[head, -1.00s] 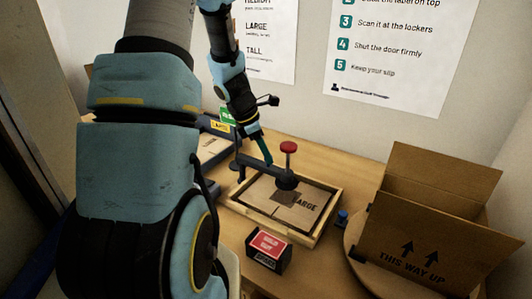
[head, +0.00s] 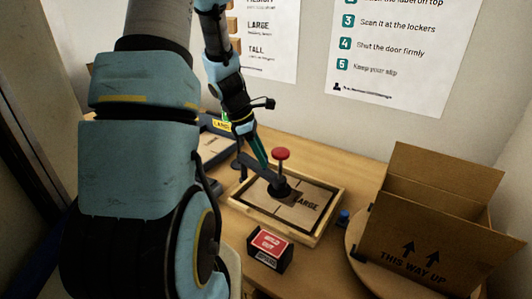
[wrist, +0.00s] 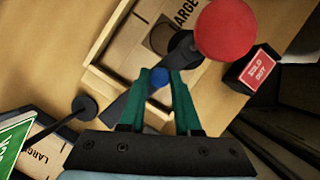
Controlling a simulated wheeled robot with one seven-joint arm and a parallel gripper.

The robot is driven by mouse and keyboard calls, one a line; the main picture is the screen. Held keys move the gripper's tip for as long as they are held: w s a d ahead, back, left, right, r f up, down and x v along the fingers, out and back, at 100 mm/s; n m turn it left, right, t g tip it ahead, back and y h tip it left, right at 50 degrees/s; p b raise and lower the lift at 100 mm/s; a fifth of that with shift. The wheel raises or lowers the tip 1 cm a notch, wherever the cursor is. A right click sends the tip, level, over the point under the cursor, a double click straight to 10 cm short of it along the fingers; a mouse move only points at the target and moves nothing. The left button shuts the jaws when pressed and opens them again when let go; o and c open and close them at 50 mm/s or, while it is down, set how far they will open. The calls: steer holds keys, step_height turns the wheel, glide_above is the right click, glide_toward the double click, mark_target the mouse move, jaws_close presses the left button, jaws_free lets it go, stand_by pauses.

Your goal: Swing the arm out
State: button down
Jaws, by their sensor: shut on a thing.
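The dark swing arm (head: 255,172) reaches over a wooden tray (head: 323,236). Its end carries a post with a red knob (head: 281,154). The arm's round end lies over a flat brown carton sheet (head: 300,211) marked LARGE in the tray. My gripper (wrist: 160,74) has green fingers, one on each side of a blue peg (wrist: 159,78) on the swing arm, and is shut on it. In the head view my gripper (head: 264,164) is at the middle of the arm. The fingers hide part of the arm in the wrist view.
A red-topped "sold out" block (head: 268,248) stands in front of the tray. An open carton (head: 425,240) stands on a round board to the right. A small blue knob (head: 343,217) is beside the tray. Another carton tray (head: 215,146) lies behind on the left.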

steer(key=s+a+m+g+y+p, duration=0.1)
steer(key=a+m+g+y+p, duration=0.1)
steer(key=a+m, duration=0.7)
steer(key=shift+m+g+y, duration=0.3)
steer(key=shift+m+g, duration=0.4)
steer(key=shift+m, duration=0.4)
steer(key=shift+a, duration=0.15)
steer(key=c, duration=0.6)
jaws_free()
steer(key=b+v, duration=0.2)
steer(key=v, duration=0.9)
steer(key=shift+s, duration=0.1)
